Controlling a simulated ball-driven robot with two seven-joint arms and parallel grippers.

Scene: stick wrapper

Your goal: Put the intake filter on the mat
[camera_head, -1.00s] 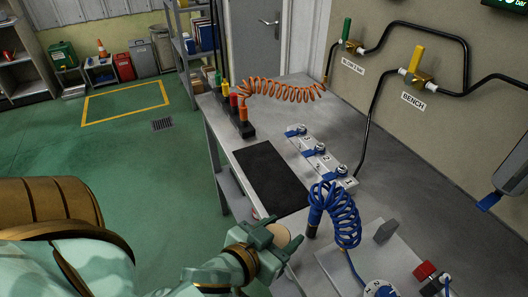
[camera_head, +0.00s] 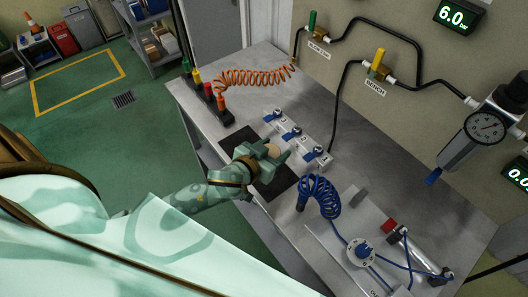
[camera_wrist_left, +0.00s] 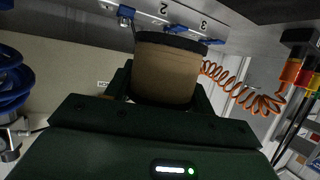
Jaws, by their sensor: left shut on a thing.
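The intake filter is a tan cylinder with a dark rim; it fills the middle of the left wrist view (camera_wrist_left: 165,75) and shows as a small tan disc in the head view (camera_head: 273,150). My left gripper (camera_head: 270,160) is shut on it, with a dark finger on either side in the wrist view. The black mat (camera_head: 282,187) lies on the grey bench, partly hidden by my left gripper and forearm. The filter appears over the mat's area; whether it touches the mat cannot be told. My right gripper is not in view.
A row of numbered blue-handled valves (camera_head: 291,133) stands just right of the mat. A coiled blue hose (camera_head: 320,195) stands near the mat's near end. Colored-top fittings (camera_head: 221,104) and an orange coiled hose (camera_head: 255,76) are at the far end.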

